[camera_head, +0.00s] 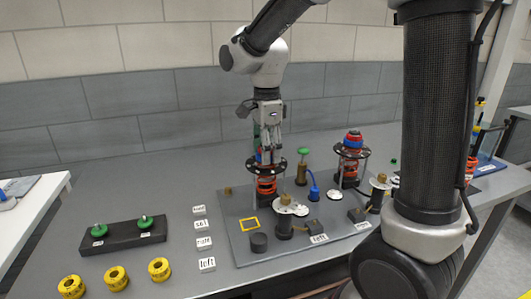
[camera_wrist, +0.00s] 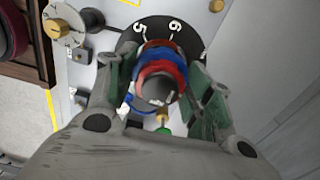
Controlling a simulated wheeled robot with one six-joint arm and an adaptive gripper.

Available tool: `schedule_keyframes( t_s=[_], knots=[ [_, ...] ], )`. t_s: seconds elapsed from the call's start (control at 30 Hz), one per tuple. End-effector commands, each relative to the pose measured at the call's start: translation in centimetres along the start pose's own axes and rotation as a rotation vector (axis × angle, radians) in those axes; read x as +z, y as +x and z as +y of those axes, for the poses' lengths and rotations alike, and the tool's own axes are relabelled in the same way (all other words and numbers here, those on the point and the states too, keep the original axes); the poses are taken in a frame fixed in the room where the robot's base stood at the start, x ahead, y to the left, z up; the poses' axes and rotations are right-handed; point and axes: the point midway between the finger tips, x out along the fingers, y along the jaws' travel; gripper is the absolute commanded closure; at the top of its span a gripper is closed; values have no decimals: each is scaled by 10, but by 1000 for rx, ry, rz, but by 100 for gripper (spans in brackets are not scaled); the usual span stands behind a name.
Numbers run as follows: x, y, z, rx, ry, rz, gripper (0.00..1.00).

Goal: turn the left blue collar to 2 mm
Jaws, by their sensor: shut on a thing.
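The left blue collar (camera_wrist: 160,68) sits with a red ring around a dark cylinder, above a black dial plate (camera_wrist: 187,32) with the white figures 5 and 6 in view. In the head view the collar is mostly hidden by my fingers, above the left black disc and its orange-red spring (camera_head: 266,184). My gripper (camera_head: 268,152) points down over this left unit. In the wrist view my gripper (camera_wrist: 159,80) has a green-padded finger on each side of the collar and is shut on it. The exact pad contact and the dial pointer are hard to make out.
A similar right unit with a red and blue top (camera_head: 353,139) stands on the same grey plate. A green-topped post (camera_head: 303,153), a blue bent part (camera_head: 313,186) and brass-topped posts stand nearby. Label blocks (camera_head: 207,264), yellow rings (camera_head: 116,278) and a black block (camera_head: 124,235) lie at left.

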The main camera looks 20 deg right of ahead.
Motion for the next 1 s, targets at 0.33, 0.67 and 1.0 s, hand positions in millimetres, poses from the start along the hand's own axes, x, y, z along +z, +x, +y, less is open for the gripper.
schedule_keyframes(
  t_s=[0.33,0.67,1.0],
  knots=[
    [0,-1,0,-1,-434,0,75],
    [0,-1,0,-1,-849,0,75],
    [0,-1,0,-1,-1031,0,75]
  ],
)
